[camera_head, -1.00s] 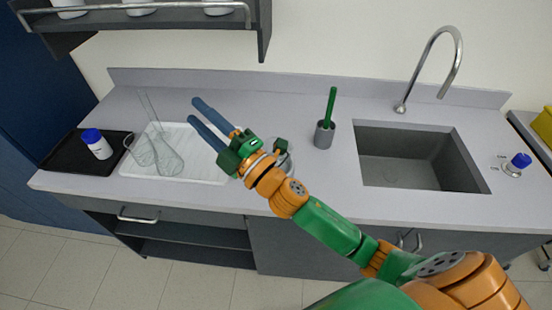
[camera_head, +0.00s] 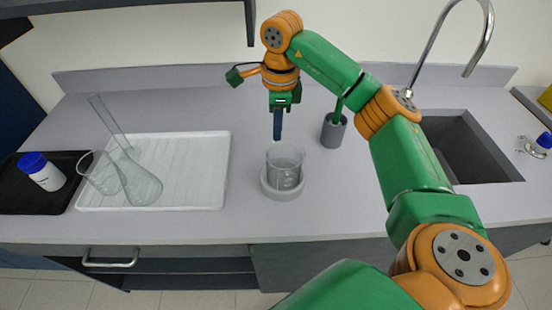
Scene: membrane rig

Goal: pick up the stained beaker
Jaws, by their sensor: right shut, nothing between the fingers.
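A clear glass beaker (camera_head: 285,160) stands upright on a round grey base (camera_head: 268,189) at the middle of the counter. I cannot make out a clear stain on it. A second glass vessel (camera_head: 100,175), which looks like a beaker, leans on the white ribbed tray (camera_head: 195,170) at the left. My right gripper (camera_head: 278,138) points down with its blue fingers closed and empty. Its tips show just above the far rim of the standing beaker; I cannot tell whether they touch. My left gripper is not in view.
A flask (camera_head: 142,185) and a glass tube (camera_head: 108,122) are also on the tray. A blue-capped bottle (camera_head: 42,172) is on a black tray (camera_head: 20,200). A grey holder (camera_head: 333,132) with a green brush stands near the sink (camera_head: 460,140). A blue-capped item (camera_head: 543,142) is far right.

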